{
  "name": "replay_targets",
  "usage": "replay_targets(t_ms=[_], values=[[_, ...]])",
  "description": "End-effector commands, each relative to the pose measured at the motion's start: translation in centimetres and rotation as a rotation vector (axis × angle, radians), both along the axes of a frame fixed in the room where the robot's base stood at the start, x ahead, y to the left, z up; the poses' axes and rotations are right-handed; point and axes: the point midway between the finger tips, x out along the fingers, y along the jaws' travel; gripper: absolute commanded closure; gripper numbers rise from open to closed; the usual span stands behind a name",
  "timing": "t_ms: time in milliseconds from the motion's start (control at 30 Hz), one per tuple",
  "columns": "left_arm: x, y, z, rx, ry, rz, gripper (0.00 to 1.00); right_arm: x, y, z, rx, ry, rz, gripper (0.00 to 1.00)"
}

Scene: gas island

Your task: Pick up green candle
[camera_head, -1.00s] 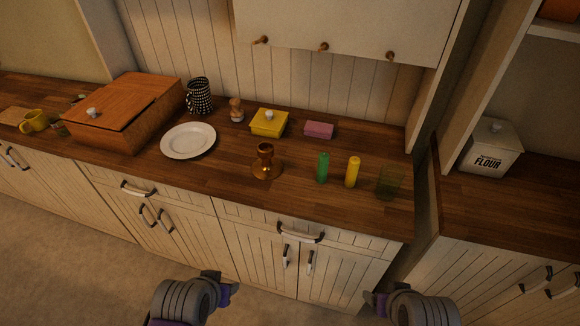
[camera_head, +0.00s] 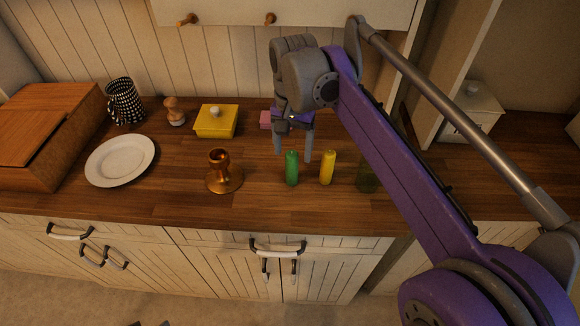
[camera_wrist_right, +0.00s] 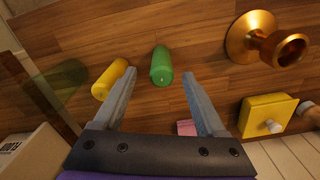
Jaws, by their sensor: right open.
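The green candle (camera_head: 292,168) stands upright on the wooden counter, just left of a yellow candle (camera_head: 327,167). In the right wrist view the green candle (camera_wrist_right: 161,66) shows ahead of the fingertips, between their lines, with the yellow candle (camera_wrist_right: 110,79) beside the left finger. My right gripper (camera_head: 293,154) is open and empty; its fingers point down over the counter, close behind and above the green candle. It also shows in the right wrist view (camera_wrist_right: 157,82). My left gripper is not in view.
A copper candle holder (camera_head: 222,172) stands left of the green candle. A green glass (camera_head: 367,178) is right of the yellow candle. A yellow box (camera_head: 215,121), pink block (camera_head: 266,119) and white plate (camera_head: 121,159) are nearby. The counter's front strip is clear.

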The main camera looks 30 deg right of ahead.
Motion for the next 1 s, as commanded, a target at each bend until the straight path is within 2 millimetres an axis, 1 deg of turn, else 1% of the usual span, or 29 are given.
replay_targets(t_ms=[33, 267, 400, 533, 633, 833, 867, 1000], values=[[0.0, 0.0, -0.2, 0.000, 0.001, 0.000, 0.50, 0.0, 0.0, -0.8, 0.000, 0.000, 0.001, 0.26], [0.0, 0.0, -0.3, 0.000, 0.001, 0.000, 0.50, 0.1, 0.0, -2.6, 0.000, -0.001, 0.002, 0.26], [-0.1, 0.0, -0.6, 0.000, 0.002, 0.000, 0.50, 0.2, 0.0, -4.8, 0.000, -0.001, 0.003, 0.26], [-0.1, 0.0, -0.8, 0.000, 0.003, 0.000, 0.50, 0.2, 0.1, -6.4, 0.000, -0.003, 0.003, 0.26], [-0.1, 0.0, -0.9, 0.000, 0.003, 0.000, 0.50, 0.2, 0.1, -6.9, 0.001, -0.004, 0.003, 0.26], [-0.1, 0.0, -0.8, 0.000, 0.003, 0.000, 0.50, 0.2, 0.1, -6.9, 0.001, -0.004, 0.004, 0.26], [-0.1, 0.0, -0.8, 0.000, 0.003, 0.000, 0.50, 0.2, 0.1, -6.9, 0.001, -0.004, 0.004, 0.30], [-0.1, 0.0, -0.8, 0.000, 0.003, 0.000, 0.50, 0.2, 0.1, -6.9, 0.001, -0.004, 0.004, 0.55]])
